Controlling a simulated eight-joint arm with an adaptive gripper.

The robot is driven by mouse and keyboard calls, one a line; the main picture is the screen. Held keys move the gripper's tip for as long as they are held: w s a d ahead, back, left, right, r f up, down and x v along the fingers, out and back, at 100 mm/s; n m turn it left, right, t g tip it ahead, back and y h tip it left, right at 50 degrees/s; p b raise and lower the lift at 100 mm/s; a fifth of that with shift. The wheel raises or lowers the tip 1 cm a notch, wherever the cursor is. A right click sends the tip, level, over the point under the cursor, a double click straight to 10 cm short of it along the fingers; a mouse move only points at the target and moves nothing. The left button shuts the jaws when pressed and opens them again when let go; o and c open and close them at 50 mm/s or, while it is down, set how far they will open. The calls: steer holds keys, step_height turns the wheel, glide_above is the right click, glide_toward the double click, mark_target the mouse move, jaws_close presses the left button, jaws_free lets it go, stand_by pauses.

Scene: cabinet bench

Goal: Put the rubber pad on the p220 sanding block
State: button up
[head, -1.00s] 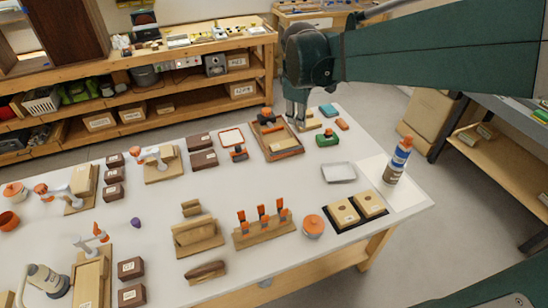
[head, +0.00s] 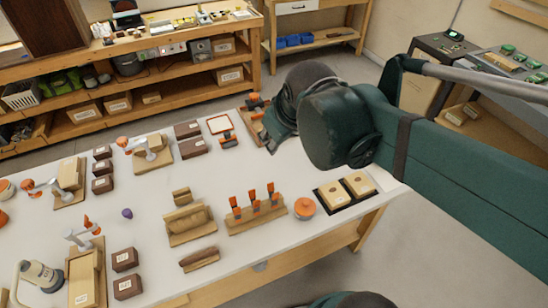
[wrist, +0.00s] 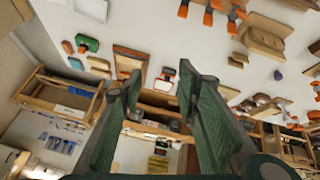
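My gripper (wrist: 160,72) is open in the wrist view, with nothing between its two dark green fingers. In the head view my arm hides most of it. I cannot tell which thing is the rubber pad or the P220 block, as the labels are too small to read. The wrist view shows a small group on the table: a green piece (wrist: 87,44), an orange piece (wrist: 68,47), a blue piece (wrist: 77,64) and tan pieces (wrist: 98,63). Two labelled tan blocks (head: 331,194) (head: 357,184) lie on a black tray in the head view.
A wooden tray (wrist: 131,57) lies near the group. A shallow metallic tray (wrist: 92,9) is beyond it. Labelled dark brown blocks (head: 127,286), an orange-lidded jar (head: 304,207) and a rack of orange-handled tools (head: 257,213) stand on the white table. Shelving stands behind.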

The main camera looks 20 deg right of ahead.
steer(key=s+a+f+m, duration=0.2)
steer(key=s+a, duration=0.1)
steer(key=s, duration=0.3)
steer(key=shift+f+m+t+y, duration=0.2)
steer(key=shift+m+t+y, duration=0.1)
steer(key=shift+t+y, duration=0.1)
